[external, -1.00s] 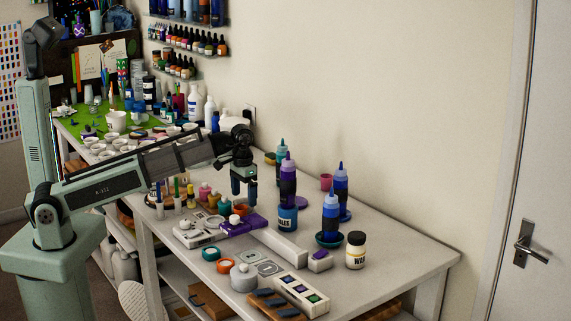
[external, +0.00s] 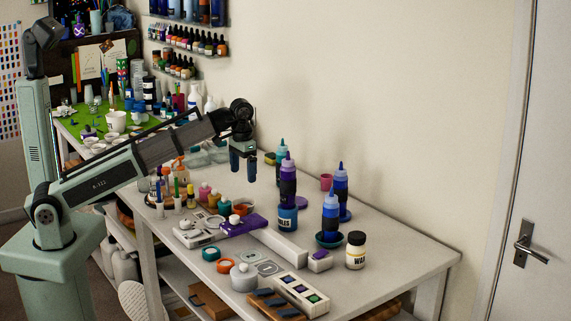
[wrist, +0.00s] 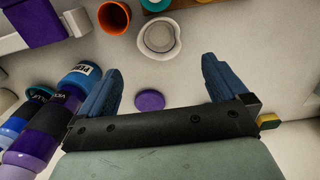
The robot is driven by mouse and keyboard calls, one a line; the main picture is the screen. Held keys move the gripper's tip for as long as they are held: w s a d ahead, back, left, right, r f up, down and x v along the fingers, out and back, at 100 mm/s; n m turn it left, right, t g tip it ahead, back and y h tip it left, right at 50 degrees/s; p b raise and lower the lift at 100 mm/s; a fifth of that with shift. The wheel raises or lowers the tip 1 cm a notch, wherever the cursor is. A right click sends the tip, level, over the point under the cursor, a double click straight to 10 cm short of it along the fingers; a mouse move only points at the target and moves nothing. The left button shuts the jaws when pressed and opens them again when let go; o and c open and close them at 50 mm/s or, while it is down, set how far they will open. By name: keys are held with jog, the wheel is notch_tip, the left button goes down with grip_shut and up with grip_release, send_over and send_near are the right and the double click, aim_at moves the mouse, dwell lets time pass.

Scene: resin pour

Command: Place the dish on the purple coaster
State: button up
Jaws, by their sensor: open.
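My gripper (wrist: 160,90) is open and empty; in the external view my gripper (external: 243,162) hangs above the back part of the table. The purple coaster (wrist: 150,101) is a small flat disc on the tabletop, between my spread fingers in the wrist view and nothing rests on it. A round whitish dish (wrist: 158,37) with a grey-brown inside sits on the table beyond the fingertips, above the coaster in the picture. The dish and coaster are apart.
An orange cup (wrist: 113,17) stands beside the dish. Dark-and-purple bottle (external: 288,183) and blue pot (external: 287,218) stand close to the left finger in the wrist view. A yellow-green sponge (wrist: 268,121) lies right. The front of the table holds boxes and pots.

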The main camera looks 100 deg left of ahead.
aim_at(243, 199)
jog(key=s+d+r+t+y, duration=0.2)
jog(key=s+d, duration=0.1)
jog(key=shift+w+a+x, duration=0.1)
jog(key=shift+w+x, duration=0.05)
jog(key=shift+x, duration=3.15)
jog(key=shift+w+a+x, duration=0.1)
jog(key=shift+x, duration=3.25)
jog(key=shift+r, duration=0.1)
jog(key=shift+c, duration=0.3)
